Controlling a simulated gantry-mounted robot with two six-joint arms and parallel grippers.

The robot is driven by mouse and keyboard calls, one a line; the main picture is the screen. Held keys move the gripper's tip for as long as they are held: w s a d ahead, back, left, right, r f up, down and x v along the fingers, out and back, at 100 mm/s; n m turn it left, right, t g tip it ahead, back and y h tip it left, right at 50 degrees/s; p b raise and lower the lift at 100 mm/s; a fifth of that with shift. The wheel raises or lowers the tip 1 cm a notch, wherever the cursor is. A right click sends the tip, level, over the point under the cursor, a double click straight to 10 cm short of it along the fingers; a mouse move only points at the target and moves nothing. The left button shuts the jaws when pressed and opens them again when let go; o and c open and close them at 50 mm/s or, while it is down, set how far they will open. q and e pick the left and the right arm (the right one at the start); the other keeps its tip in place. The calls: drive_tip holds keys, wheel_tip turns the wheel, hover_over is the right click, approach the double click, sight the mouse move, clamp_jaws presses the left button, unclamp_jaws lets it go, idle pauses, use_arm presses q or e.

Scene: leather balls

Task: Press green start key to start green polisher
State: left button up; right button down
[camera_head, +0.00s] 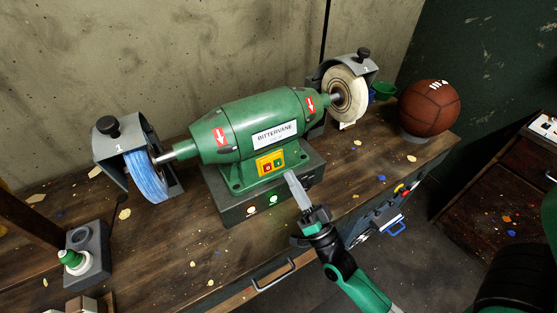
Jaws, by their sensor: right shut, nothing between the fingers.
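The green polisher (246,125) stands on the wooden bench with a blue wheel (147,176) at its left and a pale wheel (345,94) at its right. A yellow switch plate (270,168) on its front carries a red key (267,166) and a green start key (278,162). My right gripper (291,176) is shut and empty. Its fingertips are just below and right of the green key in the picture; I cannot tell whether they touch the machine. My left gripper is not in view.
A brown leather ball (430,108) rests on a stand at the back right, beside a green cup (384,90). A grey block with a green-capped white bottle (73,259) stands at the lower left. The polisher's grey base (235,211) shows a white and a green light. Small scraps lie about the bench.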

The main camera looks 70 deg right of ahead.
drive_tip(key=shift+s+a+r+p, duration=0.2)
drive_tip(key=shift+s+a, duration=0.15)
drive_tip(key=shift+s, duration=0.15)
drive_tip(key=shift+s+a+r+p, duration=0.15)
drive_tip(key=shift+s+a, duration=0.15)
drive_tip(key=shift+s, duration=0.15)
drive_tip(key=shift+w, duration=0.1)
